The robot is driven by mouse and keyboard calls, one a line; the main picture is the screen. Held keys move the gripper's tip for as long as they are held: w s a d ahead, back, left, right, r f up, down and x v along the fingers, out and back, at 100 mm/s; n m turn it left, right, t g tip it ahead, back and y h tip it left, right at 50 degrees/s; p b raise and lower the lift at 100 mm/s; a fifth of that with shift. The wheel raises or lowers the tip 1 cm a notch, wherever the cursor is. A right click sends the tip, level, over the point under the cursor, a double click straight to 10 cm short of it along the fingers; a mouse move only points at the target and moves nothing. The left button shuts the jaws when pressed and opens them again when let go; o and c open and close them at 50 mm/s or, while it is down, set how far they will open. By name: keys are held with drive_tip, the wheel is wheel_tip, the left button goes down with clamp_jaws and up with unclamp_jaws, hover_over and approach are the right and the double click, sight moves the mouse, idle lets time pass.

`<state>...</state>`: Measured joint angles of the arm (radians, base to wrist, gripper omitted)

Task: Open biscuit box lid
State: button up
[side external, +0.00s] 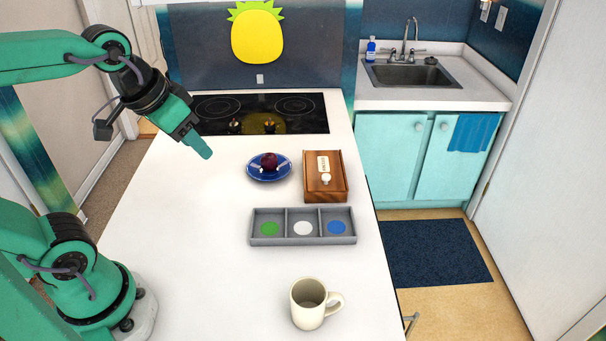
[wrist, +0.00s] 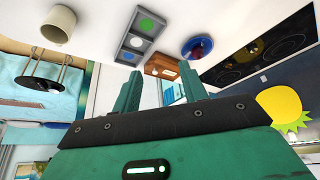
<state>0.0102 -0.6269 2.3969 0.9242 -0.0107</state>
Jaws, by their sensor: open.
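The wooden biscuit box (side external: 339,186) stands on the white counter, right of the blue plate. My gripper (side external: 206,153) is above the counter, left of the plate and well apart from the box. In the wrist view its two fingers (wrist: 158,82) are spread, with nothing held between them.
A blue plate (side external: 252,176) with a dark red round fruit (side external: 268,161) lies between my gripper and the box. A grey three-part tray (side external: 303,241) is in front of the box. A cream mug (side external: 308,306) stands nearer. A black cooktop (side external: 312,122) lies behind. The left counter is clear.

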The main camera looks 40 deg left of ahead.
drive_tip(key=w+d+r+g, duration=0.1)
drive_tip(key=w, duration=0.7)
drive_tip(key=g, duration=0.4)
hover_over(326, 175)
wheel_tip(326, 175, down, 13)
drive_tip(key=shift+d+f, duration=0.1)
drive_tip(key=shift+f, duration=0.1)
drive_tip(key=shift+f, duration=3.9)
clamp_jaws()
